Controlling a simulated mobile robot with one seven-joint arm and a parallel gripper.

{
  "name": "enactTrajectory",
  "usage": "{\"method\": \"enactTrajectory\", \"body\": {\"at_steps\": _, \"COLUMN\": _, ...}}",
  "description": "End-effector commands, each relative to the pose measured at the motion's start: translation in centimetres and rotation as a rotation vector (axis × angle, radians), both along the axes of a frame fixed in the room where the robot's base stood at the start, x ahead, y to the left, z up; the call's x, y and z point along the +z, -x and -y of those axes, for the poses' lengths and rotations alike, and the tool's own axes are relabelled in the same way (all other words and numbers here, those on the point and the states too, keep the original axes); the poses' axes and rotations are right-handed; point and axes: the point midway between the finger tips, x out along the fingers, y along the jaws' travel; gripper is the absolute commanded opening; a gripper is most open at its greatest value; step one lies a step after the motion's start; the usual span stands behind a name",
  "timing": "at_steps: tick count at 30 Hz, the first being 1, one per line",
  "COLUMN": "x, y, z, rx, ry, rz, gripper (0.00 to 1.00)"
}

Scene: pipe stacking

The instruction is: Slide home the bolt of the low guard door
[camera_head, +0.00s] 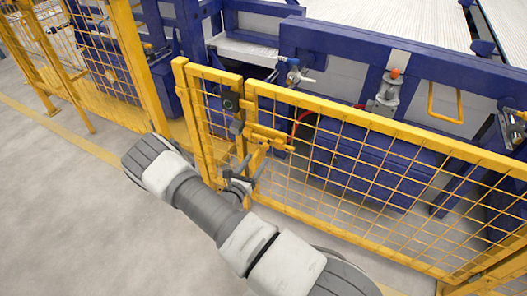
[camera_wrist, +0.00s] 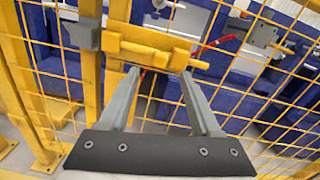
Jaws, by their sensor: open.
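The low guard door (camera_head: 350,165) is a yellow frame with wire mesh. Its yellow bolt (camera_head: 268,137) lies across the door's left upright, near a dark grey block (camera_head: 237,126). In the wrist view the bolt (camera_wrist: 148,52) runs sideways just beyond my fingertips, with the grey block (camera_wrist: 84,34) to its left. I cannot tell whether the bolt's end is inside the block. My gripper (camera_head: 256,165) is open and empty, just below the bolt in the head view. In the wrist view its two fingers (camera_wrist: 160,76) reach up to the bolt's lower edge; contact cannot be told.
Yellow mesh fencing (camera_head: 105,60) continues on the left. Blue machinery (camera_head: 360,160) with several fittings stands behind the door. A red cable (camera_wrist: 216,44) shows behind the mesh. The grey floor (camera_head: 60,200) in front at left is clear.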

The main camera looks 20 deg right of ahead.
Motion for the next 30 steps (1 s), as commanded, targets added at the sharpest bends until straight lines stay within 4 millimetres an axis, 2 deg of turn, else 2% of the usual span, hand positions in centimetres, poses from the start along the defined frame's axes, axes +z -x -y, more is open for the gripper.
{"method": "enactTrajectory", "body": {"at_steps": 3, "x": -0.1, "y": -1.6, "z": 2.0, "rx": -0.004, "ry": 0.0, "rz": 0.001, "gripper": 0.65}}
{"method": "enactTrajectory", "body": {"at_steps": 9, "x": -0.1, "y": -3.5, "z": 4.2, "rx": -0.002, "ry": -0.001, "rz": 0.002, "gripper": 0.65}}
{"method": "enactTrajectory", "body": {"at_steps": 15, "x": 0.0, "y": -4.2, "z": 5.0, "rx": -0.001, "ry": 0.001, "rz": -0.001, "gripper": 0.65}}
{"method": "enactTrajectory", "body": {"at_steps": 22, "x": 0.0, "y": -4.2, "z": 5.1, "rx": 0.0, "ry": 0.001, "rz": -0.001, "gripper": 0.65}}
{"method": "enactTrajectory", "body": {"at_steps": 23, "x": 0.0, "y": -4.2, "z": 5.1, "rx": -0.001, "ry": 0.001, "rz": -0.001, "gripper": 0.63}}
{"method": "enactTrajectory", "body": {"at_steps": 30, "x": 0.0, "y": -4.2, "z": 5.0, "rx": -0.001, "ry": 0.0, "rz": 0.0, "gripper": 0.2}}
